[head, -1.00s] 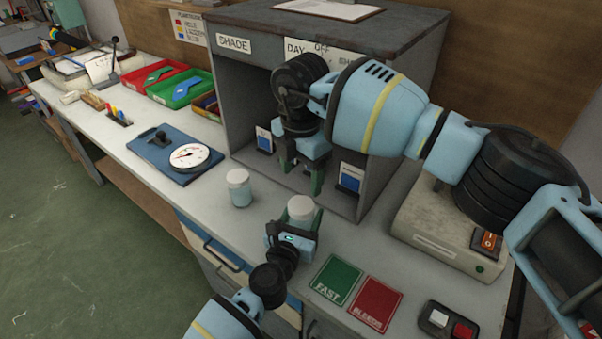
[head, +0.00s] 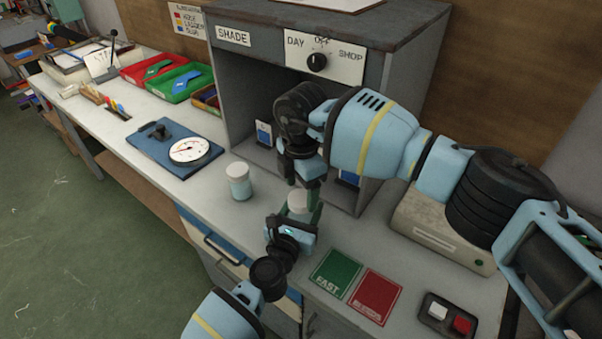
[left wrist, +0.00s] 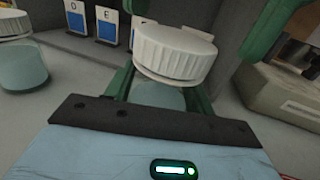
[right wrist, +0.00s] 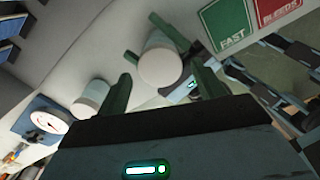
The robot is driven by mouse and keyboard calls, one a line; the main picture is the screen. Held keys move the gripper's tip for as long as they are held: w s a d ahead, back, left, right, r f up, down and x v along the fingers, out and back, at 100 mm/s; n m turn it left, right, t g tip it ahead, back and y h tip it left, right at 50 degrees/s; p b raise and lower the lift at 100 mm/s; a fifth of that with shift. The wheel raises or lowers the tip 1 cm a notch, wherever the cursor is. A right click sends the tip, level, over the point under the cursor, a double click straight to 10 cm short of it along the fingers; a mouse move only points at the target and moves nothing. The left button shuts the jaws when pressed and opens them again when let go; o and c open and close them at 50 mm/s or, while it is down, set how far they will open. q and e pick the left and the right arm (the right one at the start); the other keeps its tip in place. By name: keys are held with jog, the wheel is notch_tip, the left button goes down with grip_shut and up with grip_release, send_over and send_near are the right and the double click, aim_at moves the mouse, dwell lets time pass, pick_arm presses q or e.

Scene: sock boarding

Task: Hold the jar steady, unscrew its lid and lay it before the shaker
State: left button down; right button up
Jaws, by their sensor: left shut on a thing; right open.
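The jar (head: 299,201) with a white ribbed lid (left wrist: 175,53) stands on the bench in front of the grey cabinet. My left gripper (head: 297,215) is shut on the jar's body, with green fingers on both sides below the lid. My right gripper (head: 304,186) points down above the jar, open. In the right wrist view the lid (right wrist: 160,66) shows between its spread fingers, with gaps visible. The lid sits on the jar. A beige box-shaped machine (head: 437,232), possibly the shaker, stands to the right, partly hidden behind my right arm.
A second white-lidded jar (head: 239,181) stands just left of the held jar. Green (head: 336,273) and red (head: 376,297) cards and a button box (head: 448,318) lie at the front right. A blue board with a dial (head: 176,152) lies left. Bare bench separates cards and machine.

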jog(key=shift+f, duration=0.95)
